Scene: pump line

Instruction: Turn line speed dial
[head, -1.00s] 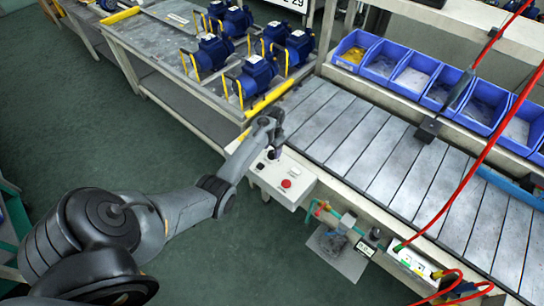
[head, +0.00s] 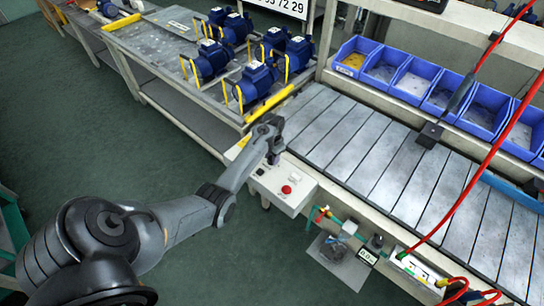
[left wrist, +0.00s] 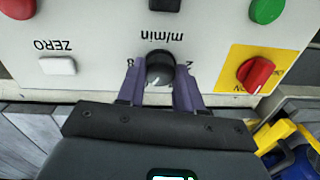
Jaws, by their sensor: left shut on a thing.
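The line speed dial (left wrist: 160,68) is a dark round knob on the white control panel, under upside-down "m/min" lettering in the left wrist view. My left gripper (left wrist: 160,92) has its two purple fingers on either side of the knob and is shut on it. In the head view my left gripper (head: 272,158) is at the far-left part of the control box (head: 283,187), and the dial is hidden there behind the gripper. My right gripper does not show.
The panel also has a red switch on a yellow plate (left wrist: 258,72), a white ZERO button (left wrist: 57,66), a green button (left wrist: 266,10) and a red button (left wrist: 17,8). The slatted conveyor (head: 380,150) and blue bins (head: 440,92) lie right. Blue pumps (head: 256,80) stand on the bench behind.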

